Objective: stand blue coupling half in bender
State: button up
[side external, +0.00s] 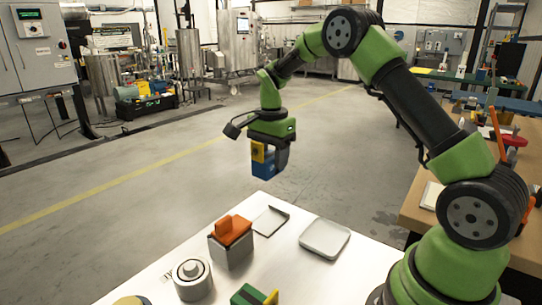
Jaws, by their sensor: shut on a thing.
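My gripper (271,150) hangs over the far edge of the white table, high above it. It is shut on a blue block-like piece, which I take for the blue coupling half (263,170); a yellow part shows beside it on the left. The fingers are mostly hidden, so the exact grip is unclear. The blue piece is apart from everything on the table. I cannot tell for sure which thing is the bender; a grey block with an orange top (231,240) stands on the table below and left of my gripper.
The white table (290,262) also holds a thin grey open-sided tray (270,221), a pale square tray (325,238), a round grey metal part (192,279) and a green and yellow piece (252,295) at the front. A cluttered wooden bench (420,205) stands at right.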

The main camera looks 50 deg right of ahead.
jog(key=shift+f, duration=6.35)
jog(key=shift+f, duration=0.6)
jog(key=o, duration=1.5)
jog(key=shift+c, duration=0.2)
notch_tip(320, 180, up, 7)
